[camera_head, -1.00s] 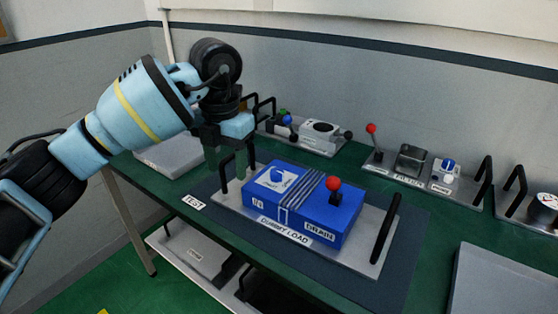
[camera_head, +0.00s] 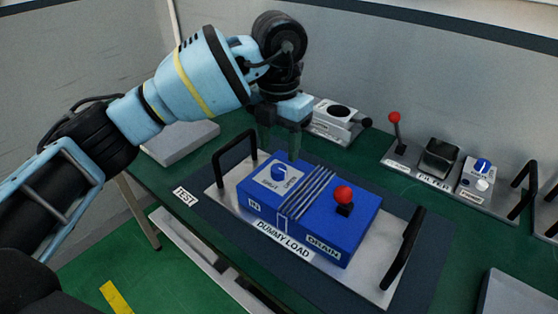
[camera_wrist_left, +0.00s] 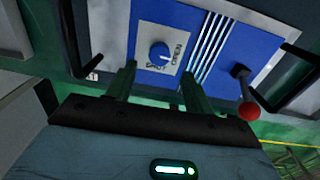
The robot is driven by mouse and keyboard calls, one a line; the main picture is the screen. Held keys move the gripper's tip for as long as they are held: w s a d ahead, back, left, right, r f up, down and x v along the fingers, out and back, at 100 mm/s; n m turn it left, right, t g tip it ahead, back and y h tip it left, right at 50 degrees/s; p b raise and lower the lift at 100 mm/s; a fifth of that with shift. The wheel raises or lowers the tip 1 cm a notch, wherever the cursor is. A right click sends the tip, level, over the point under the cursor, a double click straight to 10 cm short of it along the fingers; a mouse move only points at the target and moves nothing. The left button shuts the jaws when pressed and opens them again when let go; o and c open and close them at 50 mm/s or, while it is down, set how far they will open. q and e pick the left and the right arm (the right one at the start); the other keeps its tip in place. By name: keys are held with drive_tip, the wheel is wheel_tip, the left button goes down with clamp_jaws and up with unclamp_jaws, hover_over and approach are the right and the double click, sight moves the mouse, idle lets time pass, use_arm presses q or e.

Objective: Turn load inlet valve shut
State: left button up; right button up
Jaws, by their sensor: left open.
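The dummy load (camera_head: 330,222) is a blue box on a grey plate on the table. Its inlet valve is a small round blue knob (camera_head: 278,172) on a white label marked SHUT and OPEN, above the IN sign. The knob also shows in the left wrist view (camera_wrist_left: 159,52), with a white mark whose exact direction is too small to tell. My left gripper (camera_head: 281,148) is open and empty, pointing down just behind and above the knob. In the left wrist view its fingers (camera_wrist_left: 159,72) stand either side of the knob's line, apparently not touching it. My right gripper is not in view.
A red-ball drain lever (camera_head: 343,196) rises from the box's right part. Black handles stand at the plate's left (camera_head: 235,157) and right (camera_head: 403,249) ends. A filter unit (camera_head: 440,158) and another grey unit (camera_head: 338,117) stand along the wall.

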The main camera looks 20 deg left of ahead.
sight(278, 168)
use_arm(q)
drive_tip(key=shift+f, duration=2.8)
drive_tip(key=c, duration=1)
